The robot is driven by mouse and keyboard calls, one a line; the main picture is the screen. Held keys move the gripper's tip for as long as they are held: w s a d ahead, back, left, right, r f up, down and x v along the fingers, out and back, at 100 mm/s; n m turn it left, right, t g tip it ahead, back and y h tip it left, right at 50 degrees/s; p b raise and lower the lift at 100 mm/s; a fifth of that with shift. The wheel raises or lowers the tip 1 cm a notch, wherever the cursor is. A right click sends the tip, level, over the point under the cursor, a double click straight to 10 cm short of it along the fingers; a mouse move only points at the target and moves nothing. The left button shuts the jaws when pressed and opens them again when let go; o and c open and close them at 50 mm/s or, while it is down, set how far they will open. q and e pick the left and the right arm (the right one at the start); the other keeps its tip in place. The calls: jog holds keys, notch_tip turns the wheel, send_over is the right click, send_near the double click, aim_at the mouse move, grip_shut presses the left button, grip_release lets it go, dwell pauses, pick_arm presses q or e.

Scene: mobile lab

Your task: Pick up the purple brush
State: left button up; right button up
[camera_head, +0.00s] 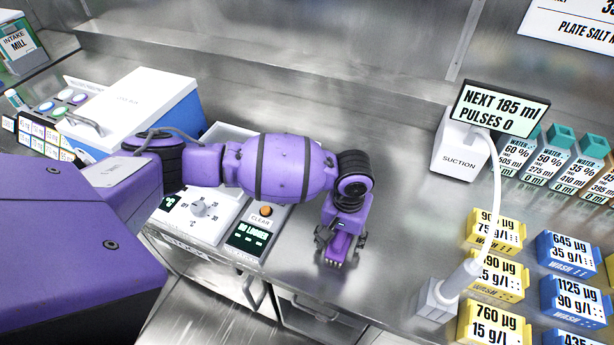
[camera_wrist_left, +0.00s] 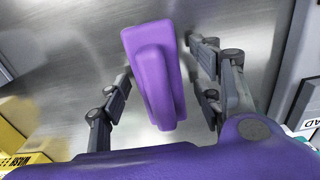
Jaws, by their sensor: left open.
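The purple brush (camera_wrist_left: 155,75) lies on the steel counter in the left wrist view, between the fingers of my left gripper (camera_wrist_left: 160,95). The fingers stand apart on either side of it, and I see a gap on both sides. In the head view my left gripper (camera_head: 337,250) points down at the counter near its front edge. A small purple piece of the brush (camera_head: 338,245) shows between the fingers there; the arm hides most of it. My right gripper is not in view.
A control panel with a dial (camera_head: 198,208) and an orange button (camera_head: 266,210) is left of the gripper. Yellow blocks (camera_head: 495,232), blue blocks (camera_head: 567,253) and a white suction unit (camera_head: 460,150) stand at the right. The counter (camera_head: 390,230) between is clear.

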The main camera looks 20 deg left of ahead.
pick_arm(q)
jog(key=shift+w+r, duration=0.15)
jog(key=c, duration=1)
jog(key=shift+c, duration=2)
jog(key=shift+d+r, duration=0.1)
jog(key=shift+r, duration=0.5)
notch_tip(320, 180, up, 3)
jog(key=shift+f, duration=0.2)
jog(key=s+r+p, duration=0.1)
jog(key=s+r, duration=0.1)
jog(key=r, duration=0.1)
jog(key=s+r, duration=0.2)
jog(key=s, duration=0.1)
jog(key=shift+a+r+p, duration=0.2)
jog(key=shift+r+p, duration=0.15)
jog(key=shift+r, duration=0.05)
jog(key=s+r, duration=0.3)
jog(key=s, duration=0.6)
jog(key=shift+a, duration=0.3)
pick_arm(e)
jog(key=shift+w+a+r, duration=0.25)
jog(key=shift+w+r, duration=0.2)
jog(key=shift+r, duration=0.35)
